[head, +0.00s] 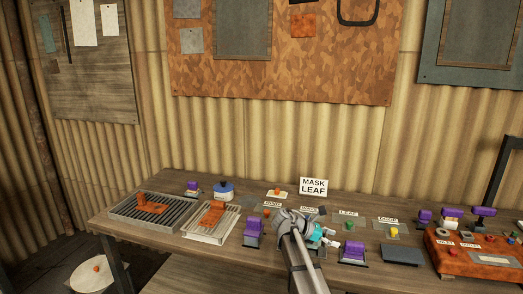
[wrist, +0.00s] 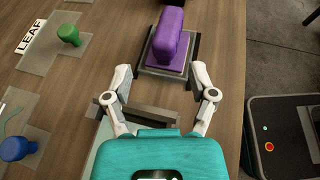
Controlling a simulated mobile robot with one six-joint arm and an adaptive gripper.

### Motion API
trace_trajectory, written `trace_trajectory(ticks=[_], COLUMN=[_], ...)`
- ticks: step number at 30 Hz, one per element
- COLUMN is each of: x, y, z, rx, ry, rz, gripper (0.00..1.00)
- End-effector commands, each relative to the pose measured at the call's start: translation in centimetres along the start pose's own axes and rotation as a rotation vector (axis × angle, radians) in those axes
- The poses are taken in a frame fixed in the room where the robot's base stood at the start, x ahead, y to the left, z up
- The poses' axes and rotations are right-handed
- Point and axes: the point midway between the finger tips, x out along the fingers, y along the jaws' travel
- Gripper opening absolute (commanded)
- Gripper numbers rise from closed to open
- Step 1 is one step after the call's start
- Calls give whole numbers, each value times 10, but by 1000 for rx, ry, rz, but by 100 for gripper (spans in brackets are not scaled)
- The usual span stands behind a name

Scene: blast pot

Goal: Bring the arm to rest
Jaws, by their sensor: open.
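My gripper (wrist: 168,86) is open, with two white-and-grey fingers spread apart and nothing between the tips. In the head view my gripper (head: 331,238) is over the front middle of the workbench (head: 145,245). A purple-handled block (wrist: 171,38) on a dark base lies just beyond the fingertips in the wrist view, apart from them. In the head view this purple block (head: 353,249) is right of my gripper. A grey frame-like piece is partly hidden beneath the fingers. My arm hides part of the bench.
A MASK LEAF sign (head: 313,187) stands at the back. Grated trays (head: 125,211) and a blue-lidded pot (head: 223,190) are on the left. An orange board (head: 460,262) with small pieces is on the right. Green (wrist: 70,35) and blue (wrist: 18,148) knobs sit left of my gripper.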

Motion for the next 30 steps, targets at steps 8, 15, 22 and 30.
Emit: trace_trajectory(ticks=[8, 15, 22, 30], x=[5, 9, 12, 7], y=[-12, -28, -54, -109], z=[-2, -7, -15, -31], rx=[63, 163, 319, 651], ry=[52, 133, 257, 505], rz=[-7, -20, -58, -205], gripper=[73, 73, 73, 73])
